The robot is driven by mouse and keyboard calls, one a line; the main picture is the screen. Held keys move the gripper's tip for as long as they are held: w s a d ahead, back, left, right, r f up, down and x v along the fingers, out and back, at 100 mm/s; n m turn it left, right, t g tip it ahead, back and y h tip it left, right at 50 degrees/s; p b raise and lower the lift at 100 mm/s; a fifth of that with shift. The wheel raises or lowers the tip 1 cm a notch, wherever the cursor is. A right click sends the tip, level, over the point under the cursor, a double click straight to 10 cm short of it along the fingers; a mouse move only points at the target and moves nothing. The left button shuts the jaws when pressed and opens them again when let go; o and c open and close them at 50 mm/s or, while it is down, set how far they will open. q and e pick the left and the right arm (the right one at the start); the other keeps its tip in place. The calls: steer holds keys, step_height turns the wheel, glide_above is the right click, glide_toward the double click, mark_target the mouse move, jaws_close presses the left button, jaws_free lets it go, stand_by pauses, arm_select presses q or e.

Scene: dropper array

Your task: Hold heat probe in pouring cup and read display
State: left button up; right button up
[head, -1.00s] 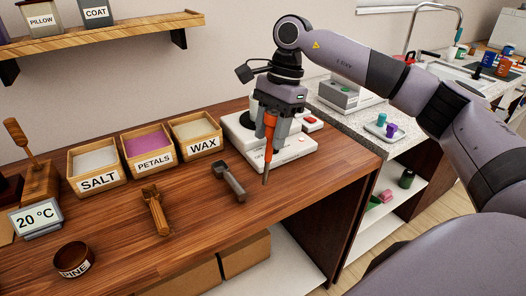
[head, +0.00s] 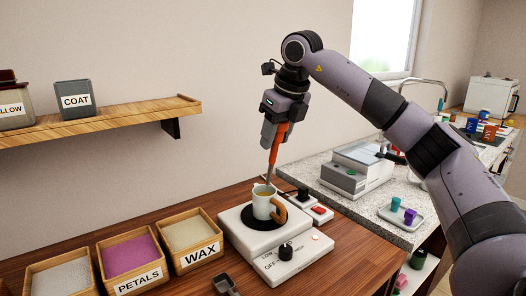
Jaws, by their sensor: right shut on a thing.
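My right gripper (head: 275,128) is shut on the orange-handled heat probe (head: 279,145) above the hot plate. The probe hangs slightly tilted, with its thin metal shaft pointing down. Its lower end is at the mouth of the pale pouring cup (head: 262,208); I cannot tell how deep the tip sits. The cup stands upright on the dark round plate of the white burner (head: 239,237), holds yellowish contents and has a brown handle on its right. The temperature display is out of view now. My left gripper is not in view.
Open boxes of petals (head: 130,258) and wax (head: 190,235) stand left of the burner. A dark scoop (head: 226,284) lies in front. A wooden shelf (head: 110,125) hangs on the wall. A grey device (head: 350,172) and a small tray (head: 402,219) are on the right counter.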

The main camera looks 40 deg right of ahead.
steer(key=shift+w+d+r+m, duration=0.35)
steer(key=shift+d+m, duration=0.05)
steer(key=shift+m, duration=0.2)
steer(key=shift+f, duration=0.1)
steer(key=shift+w+f+b, duration=0.1)
steer(key=shift+f+b, duration=0.6)
steer(key=shift+b, duration=0.1)
steer(key=shift+s+b+x, duration=0.15)
steer(key=shift+b+x, duration=0.8)
steer(key=shift+x, duration=0.85)
steer(key=shift+s+b+x, duration=0.2)
steer(key=shift+b+x, duration=0.75)
steer(key=shift+x, duration=0.85)
steer(key=shift+d+f, duration=0.1)
stand_by(2.8)
